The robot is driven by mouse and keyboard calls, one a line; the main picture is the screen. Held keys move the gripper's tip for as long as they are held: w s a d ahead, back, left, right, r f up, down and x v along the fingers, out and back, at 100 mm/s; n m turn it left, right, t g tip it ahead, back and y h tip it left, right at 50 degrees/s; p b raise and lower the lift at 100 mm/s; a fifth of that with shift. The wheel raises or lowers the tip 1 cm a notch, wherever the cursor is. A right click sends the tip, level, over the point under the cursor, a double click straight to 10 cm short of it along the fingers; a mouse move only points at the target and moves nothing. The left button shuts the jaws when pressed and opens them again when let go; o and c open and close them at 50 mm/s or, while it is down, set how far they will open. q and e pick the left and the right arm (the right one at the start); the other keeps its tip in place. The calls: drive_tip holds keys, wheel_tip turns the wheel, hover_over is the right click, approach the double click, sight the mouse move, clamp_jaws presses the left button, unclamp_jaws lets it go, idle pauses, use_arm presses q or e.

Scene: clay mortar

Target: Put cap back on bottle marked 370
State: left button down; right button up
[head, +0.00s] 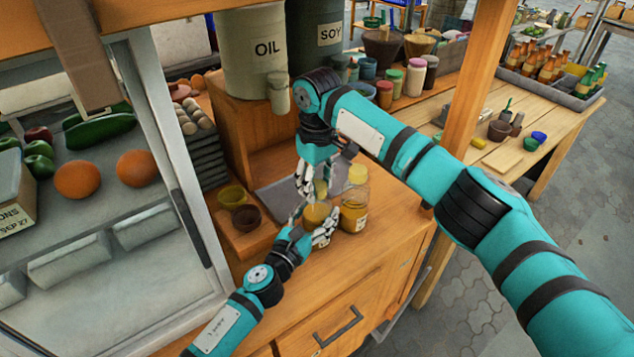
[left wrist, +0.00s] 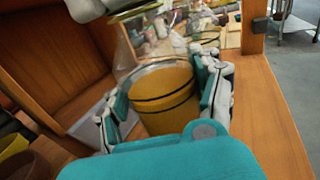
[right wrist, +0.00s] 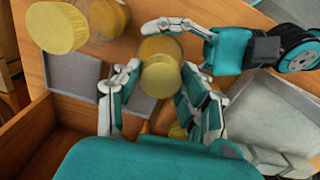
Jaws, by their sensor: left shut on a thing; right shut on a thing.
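My left gripper (head: 312,231) is shut on a glass jar (head: 315,215) with yellow contents, upright at the counter's front. The jar fills the space between the fingers in the left wrist view (left wrist: 165,98), and its clear rim shows no cap. My right gripper (head: 310,185) hangs above the jar, pointing down. In the right wrist view it is shut on a pale yellow cap (right wrist: 160,80), which overlaps the darker jar behind it. The cap appears apart from the rim, but the exact gap is unclear. I cannot read a 370 mark.
A second jar (head: 354,214) with a yellow cap (head: 357,174) stands close to the right. Two small bowls (head: 245,217) sit to the left on a wooden ledge. A grey tray (head: 285,190) lies behind. The counter's front right edge is near.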

drive_tip(key=shift+m, duration=1.2)
drive_tip(key=o, duration=1.4)
drive_tip(key=shift+c, duration=0.2)
drive_tip(key=shift+r, duration=0.1)
wheel_tip(320, 180, up, 12)
use_arm(q)
drive_tip(key=shift+c, duration=0.7)
unclamp_jaws()
